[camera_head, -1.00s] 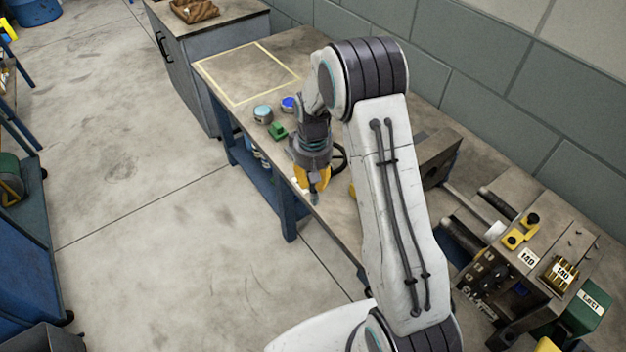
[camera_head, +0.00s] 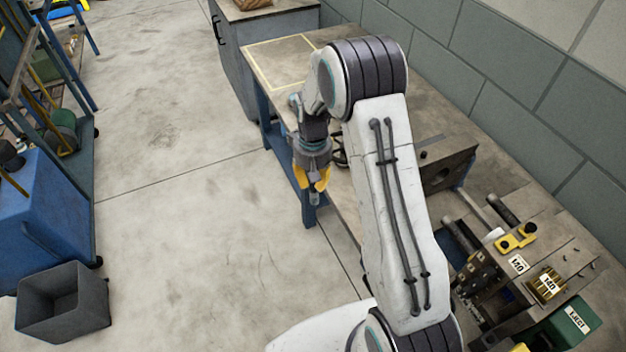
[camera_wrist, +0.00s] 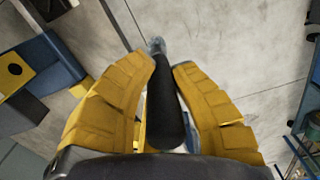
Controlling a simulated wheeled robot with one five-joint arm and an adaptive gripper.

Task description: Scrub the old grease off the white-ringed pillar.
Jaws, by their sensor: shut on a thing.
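My gripper (camera_head: 314,192) is beside the bench's front edge, pointing down over the floor. Its yellow fingers are shut on a tool with a black, round handle (camera_wrist: 165,105). A small grey tip (camera_wrist: 156,45) shows at its far end in the wrist view, and below the fingers in the head view. The mould half (camera_head: 505,275) lies at the right with dark pillars (camera_head: 503,210) standing out from it. A white ring (camera_head: 494,235) shows by the pillars. Which pillar bears it, and any grease, is too small to tell. My gripper is well left of the mould.
The bench (camera_head: 284,58) runs along the grey block wall, with a dark steel block (camera_head: 447,170) on it. My arm hides part of the bench. A grey bin (camera_head: 62,300) and a blue cabinet (camera_head: 45,215) stand at the left. The floor between is clear.

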